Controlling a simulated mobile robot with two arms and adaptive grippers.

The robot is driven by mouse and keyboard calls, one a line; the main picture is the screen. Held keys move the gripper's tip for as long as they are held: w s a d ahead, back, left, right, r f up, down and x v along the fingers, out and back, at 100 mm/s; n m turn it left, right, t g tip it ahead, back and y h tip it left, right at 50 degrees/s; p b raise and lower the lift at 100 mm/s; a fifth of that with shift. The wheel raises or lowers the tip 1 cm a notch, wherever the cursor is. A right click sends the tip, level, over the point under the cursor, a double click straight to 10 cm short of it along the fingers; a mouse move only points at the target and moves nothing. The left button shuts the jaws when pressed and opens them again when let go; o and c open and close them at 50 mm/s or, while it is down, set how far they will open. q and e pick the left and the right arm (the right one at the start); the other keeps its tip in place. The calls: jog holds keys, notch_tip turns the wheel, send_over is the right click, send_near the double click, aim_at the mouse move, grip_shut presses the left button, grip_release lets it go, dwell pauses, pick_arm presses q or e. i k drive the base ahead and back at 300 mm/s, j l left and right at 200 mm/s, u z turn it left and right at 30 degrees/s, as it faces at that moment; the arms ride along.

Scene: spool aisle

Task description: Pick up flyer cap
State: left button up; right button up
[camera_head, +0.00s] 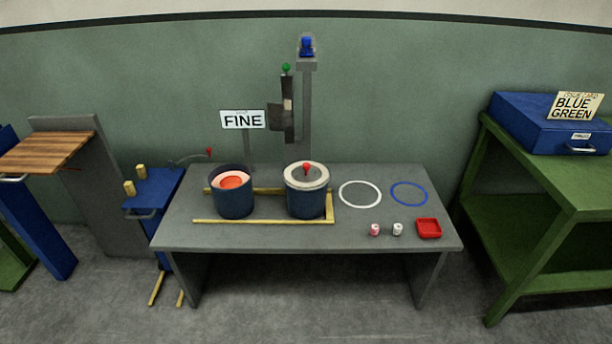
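A pale round cap with a red knob (306,170) sits on top of the right dark blue can (305,204); it looks like the flyer cap, though nothing labels it. The left dark blue can (233,205) is open at the top, with a pink and red round thing (232,180) inside. Both cans stand on the grey table (260,236), among yellow rails (262,221). Neither of my grippers is in view.
A white ring (360,194), a blue ring (409,194), two small pots (375,230) and a red tray (428,228) lie on the table's right. A post with a "FINE" sign (243,119) rises behind. A green bench (545,180) holds a blue case (555,125).

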aim_at(304, 175)
jog(key=i+l, duration=0.2)
jog(key=i, duration=0.2)
jog(key=i+l, duration=0.2)
jog(key=i, duration=0.2)
